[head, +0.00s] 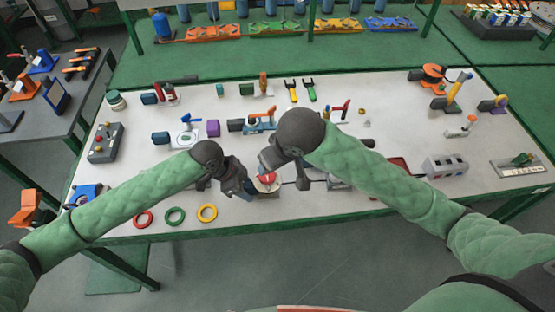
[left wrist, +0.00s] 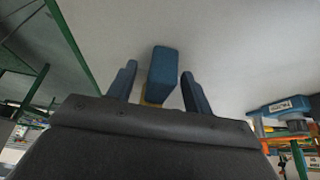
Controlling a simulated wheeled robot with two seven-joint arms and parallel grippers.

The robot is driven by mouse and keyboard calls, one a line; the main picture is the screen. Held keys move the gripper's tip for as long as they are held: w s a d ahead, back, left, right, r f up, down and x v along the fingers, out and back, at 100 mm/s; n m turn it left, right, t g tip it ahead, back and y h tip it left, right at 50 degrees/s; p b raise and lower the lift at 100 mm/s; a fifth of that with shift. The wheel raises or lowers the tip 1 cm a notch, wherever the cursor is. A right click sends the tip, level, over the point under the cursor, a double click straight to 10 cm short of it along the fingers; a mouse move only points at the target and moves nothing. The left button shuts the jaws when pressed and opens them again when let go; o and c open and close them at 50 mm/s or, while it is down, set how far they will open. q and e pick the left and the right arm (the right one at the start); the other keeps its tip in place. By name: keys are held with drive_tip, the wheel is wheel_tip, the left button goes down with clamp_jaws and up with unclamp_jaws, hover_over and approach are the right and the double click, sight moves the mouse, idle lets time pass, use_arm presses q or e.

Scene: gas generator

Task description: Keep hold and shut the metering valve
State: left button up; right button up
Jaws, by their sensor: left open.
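My right gripper (head: 268,160) points down at the vessel from above. Its fingertips are too small and covered to read. The metering valve cannot be picked out with certainty in the head view.
A grey box with knobs (head: 106,142) stands at the left. A grey block (head: 445,166) and a small panel (head: 522,166) stand at the right. Several valves and tools line the back.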

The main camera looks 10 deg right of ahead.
use_arm(q)
drive_tip(key=v, duration=1.2)
drive_tip(key=shift+d+f, duration=0.1)
